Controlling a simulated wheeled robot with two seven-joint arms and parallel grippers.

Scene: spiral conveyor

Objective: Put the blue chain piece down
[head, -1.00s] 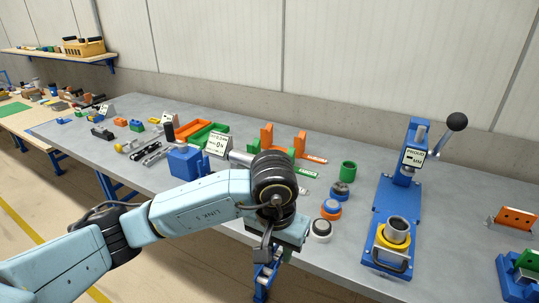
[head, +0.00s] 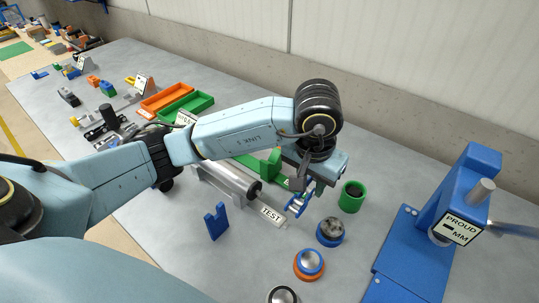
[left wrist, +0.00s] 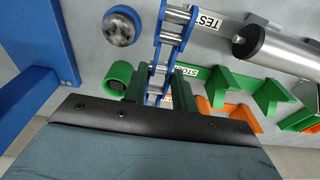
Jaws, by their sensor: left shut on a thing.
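My left gripper (head: 305,180) points down over the bench and is shut on the blue chain piece (head: 298,206). The chain piece hangs below the jaws, between the TEST plate and the green cup in the head view. In the left wrist view the chain piece (left wrist: 172,38) shows blue link plates and bright metal pins, running from the jaws (left wrist: 166,90) to the top edge. Whether its low end touches the bench cannot be told. My right gripper is not in view.
A green cup (head: 351,197), a blue-ringed part (head: 330,232) and an orange-and-blue part (head: 309,264) stand to the right. A roller with a TEST plate (head: 272,216) and a blue notched block (head: 216,221) are left. A blue press (head: 425,245) stands further right.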

